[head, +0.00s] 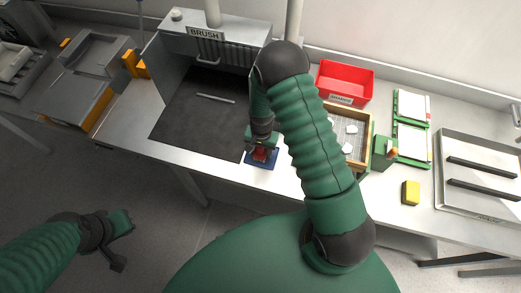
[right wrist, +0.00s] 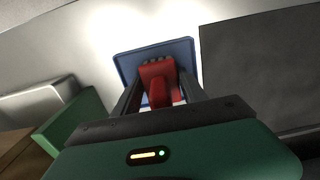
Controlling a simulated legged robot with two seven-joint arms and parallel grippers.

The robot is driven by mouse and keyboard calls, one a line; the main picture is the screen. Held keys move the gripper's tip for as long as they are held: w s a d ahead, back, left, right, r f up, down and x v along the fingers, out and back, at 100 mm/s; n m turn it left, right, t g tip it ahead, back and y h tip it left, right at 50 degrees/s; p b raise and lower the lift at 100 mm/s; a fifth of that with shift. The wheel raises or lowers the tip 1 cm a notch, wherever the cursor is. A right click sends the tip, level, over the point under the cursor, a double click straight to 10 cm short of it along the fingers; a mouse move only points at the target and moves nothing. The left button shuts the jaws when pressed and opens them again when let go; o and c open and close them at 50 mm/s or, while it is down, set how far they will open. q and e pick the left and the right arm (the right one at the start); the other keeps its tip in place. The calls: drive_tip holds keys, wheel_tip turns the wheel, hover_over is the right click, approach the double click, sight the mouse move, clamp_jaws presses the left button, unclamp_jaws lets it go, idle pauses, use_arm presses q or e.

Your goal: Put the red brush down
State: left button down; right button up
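The red brush (right wrist: 160,84) is between the two dark fingers of my right gripper (right wrist: 161,78) in the right wrist view, and the fingers close against its sides. A blue pad (right wrist: 126,66) is directly beneath the brush. In the head view, the red brush (head: 262,153) shows at the tip of my right gripper (head: 261,146), over the blue pad (head: 262,164) at the bench's front edge. I cannot tell whether the brush touches the pad. My left gripper (head: 122,240) hangs low at the left over the floor, away from the bench; its fingers are unclear.
A dark plate (head: 195,125) lies left of the pad, before a hood marked BRUSH (head: 205,33).

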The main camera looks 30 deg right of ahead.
drive_tip(key=shift+o, duration=1.1)
drive_tip(key=shift+d, duration=0.15)
drive_tip(key=shift+o, duration=0.2)
drive_tip(key=shift+d+f, duration=0.1)
drive_tip(key=shift+d, duration=0.05)
drive_tip(key=shift+r, duration=0.2)
drive_tip(key=shift+n, duration=0.3)
drive_tip(key=r, duration=0.4)
drive_tip(key=r+b, duration=0.1)
drive_tip(key=r, duration=0.3)
drive_tip(key=a+r+b, duration=0.1)
drive_tip(key=r, duration=0.3)
drive_tip(key=shift+s+r, duration=0.2)
drive_tip(key=shift+r, duration=0.15)
drive_tip(key=s+a+r+n+t, duration=0.3)
drive_tip(key=s+a+r+n, duration=0.45)
drive_tip(key=s+n, duration=0.25)
use_arm(q)
drive_tip(key=f+b, duration=0.1)
drive_tip(key=f, duration=0.1)
drive_tip(key=f+b, duration=0.3)
drive_tip(key=shift+d+f, duration=0.3)
drive_tip(key=shift+f, duration=0.05)
use_arm(e)
drive_tip(key=shift+m, duration=0.3)
drive_tip(key=x, duration=0.4)
drive_tip(key=shift+w+d, duration=0.1)
drive_tip(key=shift+d, duration=0.3)
drive_tip(key=shift+r, duration=0.1)
